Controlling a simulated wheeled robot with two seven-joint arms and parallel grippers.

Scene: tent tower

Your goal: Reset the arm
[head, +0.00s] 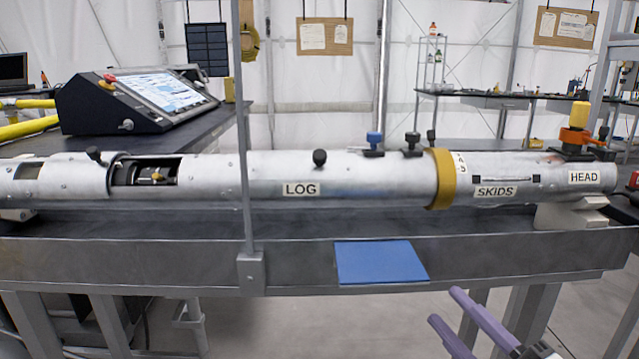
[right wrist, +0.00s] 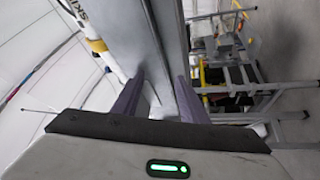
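My right gripper (head: 446,306) shows at the bottom right of the head view, in front of and below the bench edge. Its two purple fingers are apart with nothing between them. In the right wrist view the same gripper (right wrist: 160,80) has its fingers spread, with the grey bench front (right wrist: 140,35) beyond them. It touches nothing that I can see. My left gripper is not in view.
A long metal tube (head: 380,178) marked LOG, SKIDS and HEAD lies along the bench (head: 200,262). A blue sheet (head: 380,262) is at the bench front. A vertical grey post (head: 243,120) stands left of centre. A console (head: 135,100) stands behind. Floor in front looks clear.

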